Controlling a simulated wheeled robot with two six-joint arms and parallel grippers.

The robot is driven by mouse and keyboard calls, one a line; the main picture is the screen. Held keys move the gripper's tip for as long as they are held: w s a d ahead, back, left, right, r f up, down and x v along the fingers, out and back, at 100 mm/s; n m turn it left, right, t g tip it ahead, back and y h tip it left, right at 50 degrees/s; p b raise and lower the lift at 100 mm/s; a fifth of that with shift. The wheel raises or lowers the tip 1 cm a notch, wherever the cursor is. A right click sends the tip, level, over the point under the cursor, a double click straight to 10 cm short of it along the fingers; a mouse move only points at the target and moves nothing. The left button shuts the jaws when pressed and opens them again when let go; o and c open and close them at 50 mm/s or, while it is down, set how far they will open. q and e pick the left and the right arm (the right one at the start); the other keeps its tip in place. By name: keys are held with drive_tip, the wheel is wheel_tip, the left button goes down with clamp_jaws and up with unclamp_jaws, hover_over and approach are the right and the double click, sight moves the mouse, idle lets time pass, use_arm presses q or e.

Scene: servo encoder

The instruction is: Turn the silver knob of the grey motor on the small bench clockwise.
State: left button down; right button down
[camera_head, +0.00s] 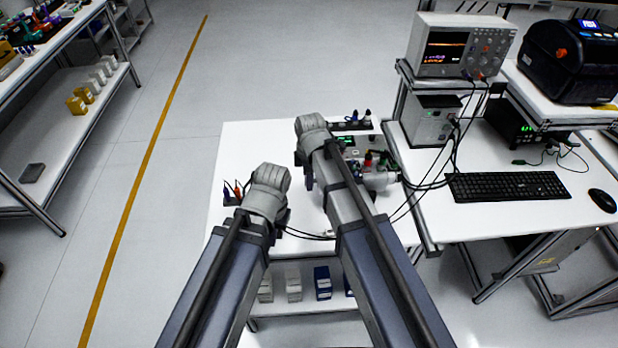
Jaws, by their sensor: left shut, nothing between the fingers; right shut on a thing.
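The small white bench (240,140) stands in the middle. The grey motor (380,180) lies on its right part, partly hidden behind my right arm. Its silver knob is hidden from this view. My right gripper (308,178) is under its wrist beside the motor, mostly covered by the arm. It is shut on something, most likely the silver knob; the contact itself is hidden. My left gripper (283,218) is lower and to the left, over the bench's front part. It is shut and empty, apart from the motor, with its fingertips mostly covered by the wrist.
Small red and green parts (368,160) stand by the motor. A dark holder with screwdrivers (232,194) stands at the bench's left edge, another rack (352,124) at the back. Black cables (305,236) cross the front. A desk with a keyboard (508,186) adjoins at right.

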drive_tip(key=t+b, duration=0.1)
drive_tip(key=s+t+b, duration=0.1)
drive_tip(key=t, duration=0.1)
drive_tip(key=shift+f, duration=0.35)
drive_tip(key=shift+r+t+b, duration=0.1)
drive_tip(key=shift+t+b, duration=0.8)
drive_tip(key=shift+t, duration=0.1)
drive_tip(key=shift+c, duration=2.2)
unclamp_jaws()
drive_tip(key=shift+w+r, duration=0.1)
drive_tip(key=shift+r, duration=0.1)
drive_tip(key=p+v, duration=0.6)
drive_tip(key=v, duration=0.1)
drive_tip(key=shift+s, duration=0.3)
